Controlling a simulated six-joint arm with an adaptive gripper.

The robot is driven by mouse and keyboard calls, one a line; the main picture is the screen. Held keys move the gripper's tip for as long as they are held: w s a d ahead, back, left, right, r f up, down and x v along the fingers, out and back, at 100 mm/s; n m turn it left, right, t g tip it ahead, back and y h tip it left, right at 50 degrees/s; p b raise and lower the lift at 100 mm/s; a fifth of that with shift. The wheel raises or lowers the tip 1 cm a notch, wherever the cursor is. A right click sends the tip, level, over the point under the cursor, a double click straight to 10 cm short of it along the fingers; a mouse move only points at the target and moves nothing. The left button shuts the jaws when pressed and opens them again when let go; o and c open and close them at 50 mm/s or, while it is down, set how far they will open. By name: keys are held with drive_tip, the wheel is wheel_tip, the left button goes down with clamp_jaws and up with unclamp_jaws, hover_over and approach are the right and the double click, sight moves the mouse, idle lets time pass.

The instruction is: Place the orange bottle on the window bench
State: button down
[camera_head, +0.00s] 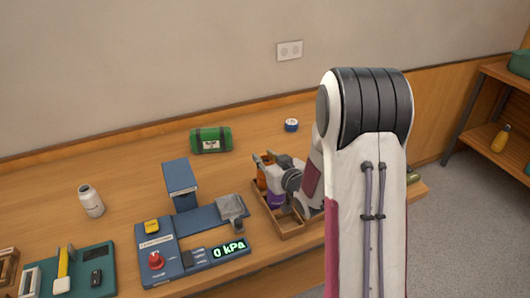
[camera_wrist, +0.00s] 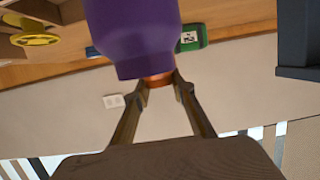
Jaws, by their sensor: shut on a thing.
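My gripper (camera_wrist: 161,88) reaches in from the right over a wooden crate (camera_head: 291,234) on the counter, in the head view. It is shut on the orange bottle (camera_head: 262,178), which stands at the crate's left side, partly hidden by the gripper. In the wrist view only a small strip of the orange bottle (camera_wrist: 158,79) shows between the fingertips. A purple bottle (camera_head: 276,199) stands just in front of it in the head view. The purple bottle (camera_wrist: 132,35) hides most of the orange one in the wrist view. I cannot make out a window bench.
A blue gauge station (camera_head: 205,218) stands left of the crate, with a post (camera_head: 181,185). A white bottle (camera_head: 91,201) stands left. A yellow-orange bottle (camera_head: 500,139) is on a shelf at right.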

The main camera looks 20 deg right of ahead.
drive_tip(key=shift+f, duration=0.9)
drive_tip(key=shift+f, duration=0.25)
drive_tip(key=c, duration=1.6)
unclamp_jaws()
drive_tip(key=shift+f, duration=0.1)
drive_tip(key=shift+s, duration=0.1)
drive_tip(key=shift+v, duration=3.7)
